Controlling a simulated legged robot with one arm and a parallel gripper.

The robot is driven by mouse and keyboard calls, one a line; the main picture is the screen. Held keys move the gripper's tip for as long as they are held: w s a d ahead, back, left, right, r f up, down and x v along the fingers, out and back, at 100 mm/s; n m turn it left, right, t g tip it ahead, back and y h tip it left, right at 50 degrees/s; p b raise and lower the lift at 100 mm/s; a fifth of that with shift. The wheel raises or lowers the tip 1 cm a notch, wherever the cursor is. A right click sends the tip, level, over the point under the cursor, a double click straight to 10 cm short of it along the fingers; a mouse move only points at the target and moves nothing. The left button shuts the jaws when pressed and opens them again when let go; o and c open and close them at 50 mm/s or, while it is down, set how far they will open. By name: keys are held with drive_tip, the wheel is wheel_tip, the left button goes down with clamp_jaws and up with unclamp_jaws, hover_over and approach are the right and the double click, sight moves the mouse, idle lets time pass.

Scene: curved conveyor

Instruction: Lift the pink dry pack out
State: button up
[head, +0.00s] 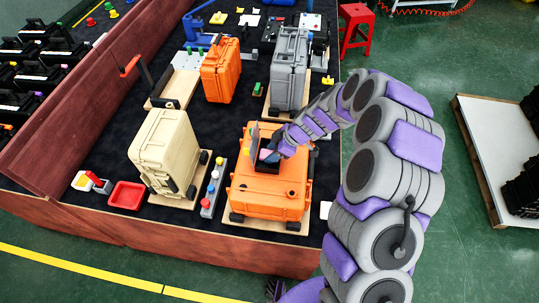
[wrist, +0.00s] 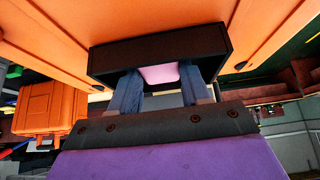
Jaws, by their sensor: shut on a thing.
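The pink dry pack (wrist: 159,74) shows in the wrist view as a small pink patch between the two blue fingers of my gripper (wrist: 157,88). A black rectangular housing (wrist: 160,48) surrounds the far side of the pack and hides most of it. The housing is against the orange face of a case (wrist: 130,12). In the head view my gripper (head: 268,156) is low over the orange case lying flat (head: 270,203), at a dark upright piece on its top. My gripper is shut on the pack.
A tan case (head: 163,148) stands left, a grey case (head: 288,67) and another orange case (head: 221,70) behind. A red tray (head: 127,195) and a button strip (head: 213,188) lie on the dark table. A red wooden wall (head: 90,90) edges the left side.

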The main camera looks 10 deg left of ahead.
drive_tip(key=shift+r, duration=0.45)
drive_tip(key=r, duration=0.2)
drive_tip(key=shift+s+d+r+p, duration=0.1)
drive_tip(key=shift+s+r+p, duration=0.1)
drive_tip(key=shift+r+p, duration=0.2)
drive_tip(key=s+d, duration=0.3)
drive_tip(key=s+d+r, duration=0.1)
drive_tip(key=s+d, duration=0.6)
drive_tip(key=s, duration=0.1)
drive_tip(key=shift+s+d+r+p, duration=0.15)
drive_tip(key=shift+p, duration=0.15)
drive_tip(key=shift+s+r, duration=0.1)
drive_tip(key=shift+r, duration=0.25)
wheel_tip(320, 180, up, 6)
drive_tip(key=shift+r, duration=0.15)
